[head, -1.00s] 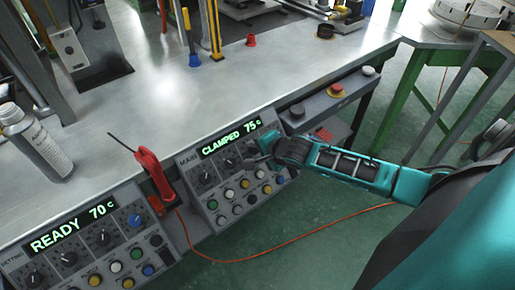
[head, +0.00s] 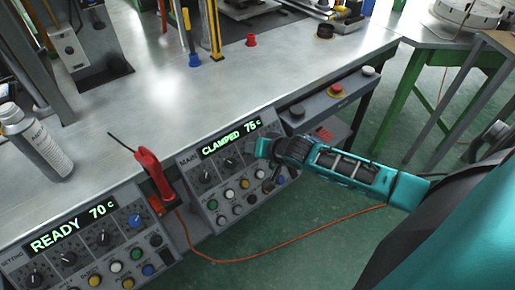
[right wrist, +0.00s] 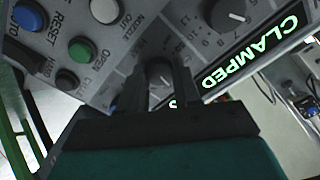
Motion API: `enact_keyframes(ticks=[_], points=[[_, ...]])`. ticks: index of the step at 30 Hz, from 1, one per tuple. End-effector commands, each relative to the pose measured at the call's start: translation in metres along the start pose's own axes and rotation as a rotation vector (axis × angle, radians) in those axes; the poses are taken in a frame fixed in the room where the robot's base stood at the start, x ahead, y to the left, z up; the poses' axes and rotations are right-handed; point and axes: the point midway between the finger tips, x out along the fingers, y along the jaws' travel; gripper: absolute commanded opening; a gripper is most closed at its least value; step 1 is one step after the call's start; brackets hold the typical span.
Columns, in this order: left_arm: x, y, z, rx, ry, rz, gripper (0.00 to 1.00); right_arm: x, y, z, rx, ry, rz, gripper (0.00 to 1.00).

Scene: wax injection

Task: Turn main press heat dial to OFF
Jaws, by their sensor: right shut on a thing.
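The main press panel (head: 222,207) is the sloped grey box in the middle of the head view, with a green display (head: 231,137) reading CLAMPED 75 c. My right gripper (right wrist: 167,84) is at the dial row, near the 75 c end of the display. In the right wrist view its two dark fingers are shut on a dark grey dial (right wrist: 159,72). The dial's pointer and the markings around it are mostly hidden by the fingers. Another grey dial (right wrist: 228,14) of the panel is beside it, apart from the fingers. My left gripper is not in view.
Coloured push buttons (head: 229,195) sit below the dials. The setting panel (head: 75,262), reading READY 70 c, stands at left. A red-handled tool (head: 152,172) stands between the panels. A bottle (head: 37,143) is on the metal bench (head: 130,115). An orange cable crosses the floor.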

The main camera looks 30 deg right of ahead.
Motion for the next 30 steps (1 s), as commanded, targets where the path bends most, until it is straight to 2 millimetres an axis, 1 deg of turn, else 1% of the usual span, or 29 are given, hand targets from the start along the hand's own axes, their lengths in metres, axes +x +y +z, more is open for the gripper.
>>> enact_keyframes(ticks=[30], points=[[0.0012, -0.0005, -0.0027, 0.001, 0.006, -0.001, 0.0, -0.0001, 0.0003, -0.0012, -0.972, 0.001, 0.003, 0.02]])
